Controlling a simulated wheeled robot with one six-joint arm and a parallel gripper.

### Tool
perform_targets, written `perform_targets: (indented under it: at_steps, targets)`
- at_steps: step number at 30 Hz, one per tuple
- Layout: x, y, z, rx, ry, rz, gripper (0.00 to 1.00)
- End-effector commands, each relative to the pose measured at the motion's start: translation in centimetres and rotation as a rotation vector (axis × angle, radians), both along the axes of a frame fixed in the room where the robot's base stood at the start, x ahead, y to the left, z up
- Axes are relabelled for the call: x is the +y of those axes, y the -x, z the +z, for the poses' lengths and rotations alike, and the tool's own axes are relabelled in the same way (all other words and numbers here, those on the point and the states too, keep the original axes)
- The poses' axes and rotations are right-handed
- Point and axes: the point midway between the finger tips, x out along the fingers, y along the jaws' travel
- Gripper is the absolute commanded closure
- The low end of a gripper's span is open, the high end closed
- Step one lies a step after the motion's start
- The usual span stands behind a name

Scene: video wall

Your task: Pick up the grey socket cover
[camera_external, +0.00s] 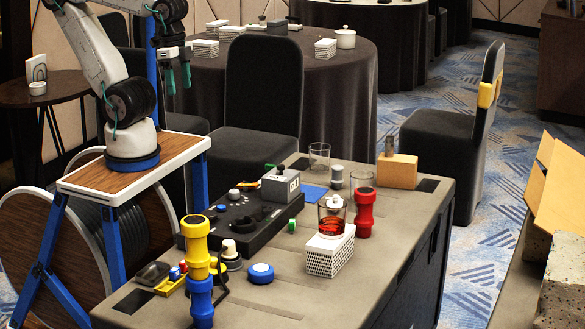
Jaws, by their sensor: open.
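My gripper (178,79) hangs at the upper left with its two dark green fingers pointing down, apart and empty. It is above and to the left of the table, well away from the things on it. A small grey box with a dark mark on its front (281,186) sits at the right end of a black panel (222,239); it may be the grey socket cover, but I cannot tell for sure. A small grey cylinder (337,175) stands behind and to the right of it.
The grey table (283,297) also holds a yellow-and-blue device (196,246), a blue round knob (261,273), a glass of red liquid (331,219) on a white perforated block (330,252), a red upright piece (364,212), empty glasses and a wooden block (397,171).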

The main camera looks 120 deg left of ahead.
Motion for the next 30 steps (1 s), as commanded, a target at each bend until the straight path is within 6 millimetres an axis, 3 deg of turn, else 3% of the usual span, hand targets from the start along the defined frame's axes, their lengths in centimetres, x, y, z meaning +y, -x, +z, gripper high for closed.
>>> perform_targets:
  at_steps: [5,8,14,21,27,30]
  targets:
    - [1.7,-3.1,-0.5,-0.041,-0.040,0.038,0.41]
    - [4.4,-7.2,-1.4,-0.104,-0.097,0.076,0.41]
    - [11.7,-16.2,-4.2,-0.258,-0.217,0.116,0.41]
    - [20.3,-24.4,-9.5,-0.438,-0.291,0.087,0.41]
    - [26.2,-28.6,-15.6,-0.592,-0.272,0.037,0.41]
    - [28.5,-29.6,-19.0,-0.674,-0.234,0.016,0.41]
